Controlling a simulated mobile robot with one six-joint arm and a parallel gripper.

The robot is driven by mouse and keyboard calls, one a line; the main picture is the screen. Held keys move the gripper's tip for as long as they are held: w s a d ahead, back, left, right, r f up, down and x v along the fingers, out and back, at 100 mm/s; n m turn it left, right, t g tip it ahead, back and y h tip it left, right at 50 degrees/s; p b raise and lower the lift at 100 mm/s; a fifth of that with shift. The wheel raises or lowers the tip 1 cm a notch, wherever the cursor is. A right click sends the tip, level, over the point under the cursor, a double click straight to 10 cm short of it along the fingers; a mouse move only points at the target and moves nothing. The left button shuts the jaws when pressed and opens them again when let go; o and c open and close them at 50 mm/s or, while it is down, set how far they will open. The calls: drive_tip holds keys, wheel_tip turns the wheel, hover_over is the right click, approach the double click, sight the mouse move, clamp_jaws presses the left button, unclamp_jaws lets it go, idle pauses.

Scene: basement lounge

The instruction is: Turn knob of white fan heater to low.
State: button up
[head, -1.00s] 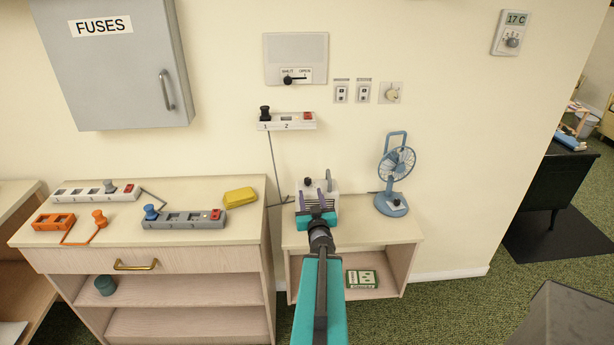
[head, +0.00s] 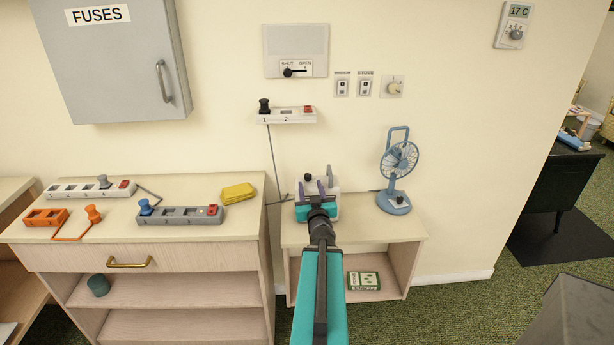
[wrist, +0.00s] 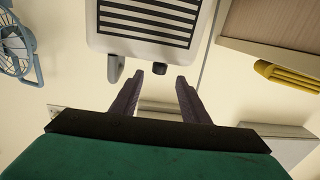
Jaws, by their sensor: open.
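The white fan heater (head: 332,183) stands on the low wooden shelf unit, partly hidden by my gripper in the head view. Its dark knob (head: 308,177) sticks up from its top. In the wrist view the heater (wrist: 205,22) shows its striped grille, with the dark knob (wrist: 158,69) at its edge and a grey handle (wrist: 115,70) beside it. My gripper (wrist: 159,75) is open and empty. Its two purple fingers point at the heater, with the knob between the lines of the fingertips. I cannot tell whether they touch it. The knob's setting is not readable.
A blue fan (head: 397,170) stands close on the heater's right. The wooden cabinet (head: 130,235) at left bears power strips and a yellow object (head: 238,192). A wall-mounted power strip (head: 286,116) and its hanging cable are above the heater.

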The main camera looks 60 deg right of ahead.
sight(308, 174)
drive_tip(key=shift+w+d+f+b, duration=0.1)
drive_tip(key=shift+d+f+b, duration=0.05)
drive_tip(key=shift+b, duration=0.4)
drive_tip(key=shift+w+d+r, duration=0.2)
drive_tip(key=shift+d, duration=0.1)
drive_tip(key=shift+p+x, duration=0.9)
drive_tip(key=shift+x, duration=4.3)
drive_tip(key=c, duration=1.1)
drive_tip(key=shift+f, duration=0.1)
clamp_jaws()
drive_tip(key=shift+b, duration=0.8)
drive_tip(key=m+g+h+b, duration=0.1)
drive_tip(key=b, duration=1.3)
drive_tip(key=shift+s+d+g, duration=0.1)
drive_tip(key=shift+d+g, duration=0.3)
